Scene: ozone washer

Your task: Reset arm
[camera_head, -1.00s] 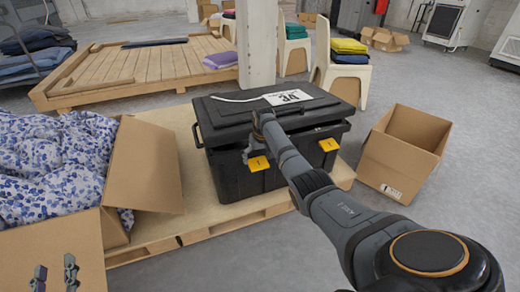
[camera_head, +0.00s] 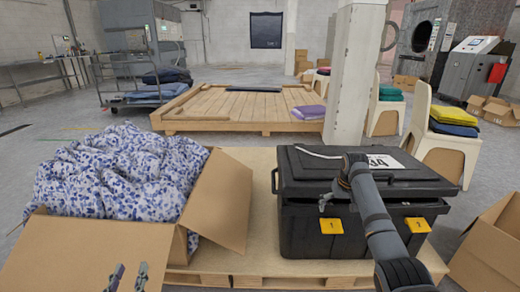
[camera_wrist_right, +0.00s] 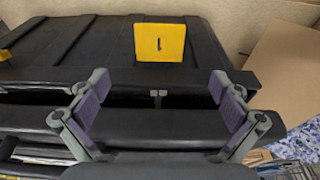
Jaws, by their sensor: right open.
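The black lidded box (camera_head: 335,235) stands on a pallet right of the middle in the head view, with a yellow tag (camera_head: 328,227) marked 1 on its front. Its lid (camera_head: 300,175) looks slightly raised, with a dark gap below. My right gripper (camera_head: 327,201) is open at the front of the box near the lid's edge. In the right wrist view its two purple-padded fingertips (camera_wrist_right: 160,97) are apart, with the box front and tag (camera_wrist_right: 160,42) beyond them and no object held. My left gripper (camera_head: 127,278) shows only its fingertips at the bottom edge, apart and empty.
A carton (camera_head: 80,255) full of blue-flowered cloth (camera_head: 120,175) stands left of the box. Another carton (camera_head: 490,250) is at the right edge. A white pillar (camera_head: 352,75), chairs (camera_head: 440,140) with folded cloths and a wooden platform (camera_head: 220,112) stand behind.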

